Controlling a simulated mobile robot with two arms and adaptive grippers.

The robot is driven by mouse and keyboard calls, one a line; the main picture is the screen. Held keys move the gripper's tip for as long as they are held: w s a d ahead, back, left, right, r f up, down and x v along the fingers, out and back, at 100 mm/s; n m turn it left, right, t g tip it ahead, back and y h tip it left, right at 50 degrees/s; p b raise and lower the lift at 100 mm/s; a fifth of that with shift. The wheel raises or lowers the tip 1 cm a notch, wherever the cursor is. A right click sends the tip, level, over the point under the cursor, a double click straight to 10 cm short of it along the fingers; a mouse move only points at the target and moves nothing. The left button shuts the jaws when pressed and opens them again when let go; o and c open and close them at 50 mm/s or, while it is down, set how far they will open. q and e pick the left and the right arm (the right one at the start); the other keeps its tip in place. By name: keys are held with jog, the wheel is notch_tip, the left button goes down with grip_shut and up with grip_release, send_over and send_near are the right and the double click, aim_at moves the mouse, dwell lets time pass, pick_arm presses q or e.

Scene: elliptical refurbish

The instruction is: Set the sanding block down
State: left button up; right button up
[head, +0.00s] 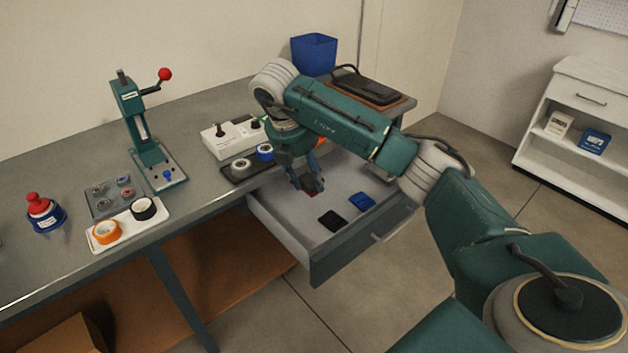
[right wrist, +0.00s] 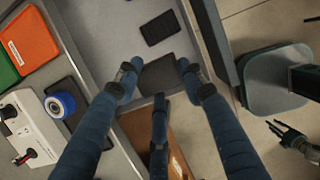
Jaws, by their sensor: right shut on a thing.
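The sanding block (right wrist: 158,75) is a dark, flat block between the fingers of my right gripper (right wrist: 158,72). In the head view the right gripper (head: 309,181) points down inside the open drawer (head: 290,205), near its back left part. There the block (head: 314,184) looks reddish-brown and is partly hidden by the fingers. I cannot tell whether it touches the drawer floor. What appears to be my left gripper (right wrist: 286,134) shows at the right of the right wrist view, away from the drawer. Its opening is unclear.
A tape holder with a blue roll (head: 265,152) and a white control box (head: 228,136) stand on the bench beside the drawer.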

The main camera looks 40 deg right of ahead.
notch_tip(320, 180, down, 3)
jog(key=shift+a+r+b, duration=0.1)
jog(key=shift+r+b, duration=0.05)
jog(key=shift+b, duration=0.35)
notch_tip(320, 180, down, 13)
jog(key=shift+s+r+b, duration=0.15)
jog(key=shift+b, duration=0.25)
notch_tip(320, 180, down, 4)
jog(key=shift+r, duration=0.2)
jog(key=shift+f, duration=0.25)
pick_arm(q)
jog(key=s+f, duration=0.1)
jog(key=s, duration=0.1)
jog(key=shift+s+f, duration=0.3)
jog(key=shift+f, duration=0.05)
pick_arm(e)
jog(key=o, duration=1)
